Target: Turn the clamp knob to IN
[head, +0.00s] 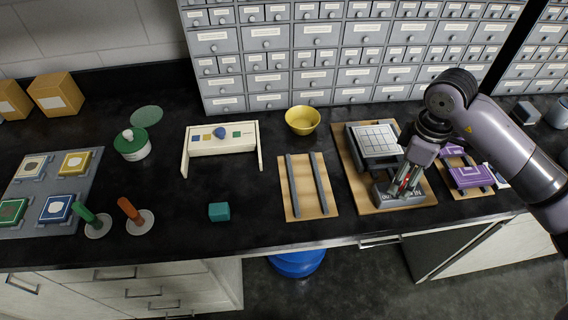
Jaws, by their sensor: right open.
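The clamp stands on a wooden board (423,203) on the right part of the counter. It has a grey front block (385,202) with light lettering, partly covered; "OUT" seems to show at its left. Behind it lies a pale gridded plate (375,140) on a dark frame. My right gripper (404,190) points down over the front block, fingers apart. The clamp knob is hidden or too small to make out between the fingers, so I cannot tell its setting or whether the fingers touch it. My left gripper is not in view.
Purple pieces (470,177) lie on a board just right of the clamp. A wooden board with two dark rails (292,185) lies left of it. A yellow bowl (302,119) and grey drawer cabinets (322,55) stand behind. A teal block (219,211) sits near the front edge.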

